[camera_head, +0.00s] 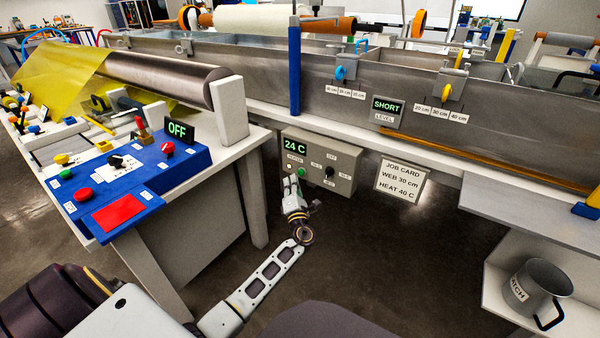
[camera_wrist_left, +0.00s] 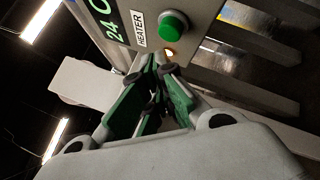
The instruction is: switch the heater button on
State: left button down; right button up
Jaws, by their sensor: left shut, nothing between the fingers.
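The grey heater box (camera_head: 345,185) hangs below the tank's front edge. Its display (camera_head: 295,147) reads 24 C. The green heater button (camera_head: 301,172) shows on its front, and it also shows in the left wrist view (camera_wrist_left: 173,25) beside the HEATER label (camera_wrist_left: 140,29). A small lamp (camera_wrist_left: 169,52) next to the button glows orange-white. My left gripper (camera_head: 292,181) is shut and empty, close in front of the box; in the left wrist view its fingertips (camera_wrist_left: 160,66) lie near the lamp, just short of the button. I cannot tell whether they touch the box. My right gripper is not in view.
A black knob (camera_head: 329,171) sits right of the button. A job card (camera_head: 400,182) reading WEB 30 cm, HEAT 40 C hangs to the right. A blue console (camera_head: 130,180) on a white table stands left. A metal jug (camera_head: 538,288) stands on the right shelf.

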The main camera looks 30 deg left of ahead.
pick_arm(q)
jog(key=shift+s+a+p, duration=0.1)
jog(key=shift+s+p, duration=0.95)
jog(key=shift+s, duration=0.75)
dwell(1.4)
